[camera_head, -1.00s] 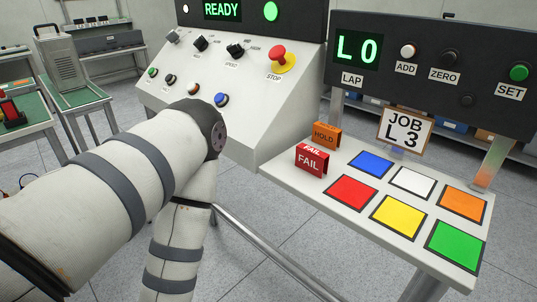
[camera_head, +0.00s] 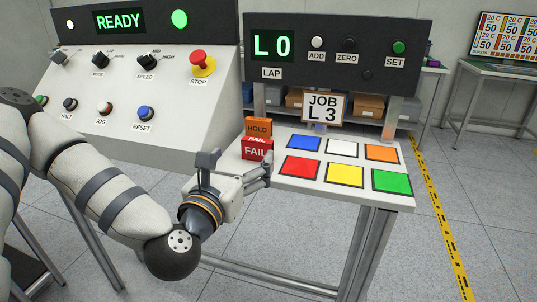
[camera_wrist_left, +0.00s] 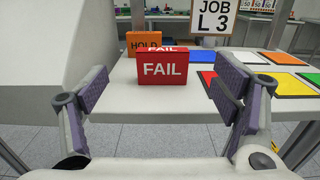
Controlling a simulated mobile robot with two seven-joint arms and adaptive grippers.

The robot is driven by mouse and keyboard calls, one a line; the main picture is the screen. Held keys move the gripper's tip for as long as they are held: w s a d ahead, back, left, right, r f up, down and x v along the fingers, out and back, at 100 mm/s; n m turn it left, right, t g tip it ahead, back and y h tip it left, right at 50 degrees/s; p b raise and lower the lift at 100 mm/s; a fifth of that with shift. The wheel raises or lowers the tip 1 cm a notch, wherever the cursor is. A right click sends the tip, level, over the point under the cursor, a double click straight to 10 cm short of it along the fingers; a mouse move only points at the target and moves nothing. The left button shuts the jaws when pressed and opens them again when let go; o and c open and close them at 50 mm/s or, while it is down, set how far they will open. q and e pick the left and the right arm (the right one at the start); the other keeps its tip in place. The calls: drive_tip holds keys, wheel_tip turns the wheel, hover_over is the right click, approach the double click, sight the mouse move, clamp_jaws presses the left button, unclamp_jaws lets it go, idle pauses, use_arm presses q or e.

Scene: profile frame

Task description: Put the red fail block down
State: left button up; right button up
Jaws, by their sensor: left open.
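The red fail block (camera_head: 257,149) stands upright on the white table (camera_head: 367,193), at its left end, just in front of the orange HOLD block (camera_head: 258,127). My left gripper (camera_head: 238,167) is open and empty at the table's near left edge. In the left wrist view the red fail block (camera_wrist_left: 163,69) lies ahead of and between the spread fingers (camera_wrist_left: 166,92), touching neither. Its FAIL label faces the gripper. My right gripper is in neither view.
Coloured squares, including a red one (camera_head: 300,168) and a yellow one (camera_head: 345,174), lie flat to the right. A JOB L3 card (camera_head: 324,109) stands behind them. The sloped machine panel (camera_head: 150,90) rises on the left. A dark display panel (camera_head: 335,53) overhangs the back.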

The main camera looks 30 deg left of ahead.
sight(256, 143)
use_arm(q)
drive_tip(key=x, duration=0.8)
drive_tip(key=shift+d+f+b, duration=0.1)
drive_tip(key=shift+d+b, duration=0.1)
drive_tip(key=shift+b, duration=0.15)
drive_tip(key=shift+w+a, duration=0.15)
drive_tip(key=shift+w, duration=0.3)
drive_tip(key=c, duration=1)
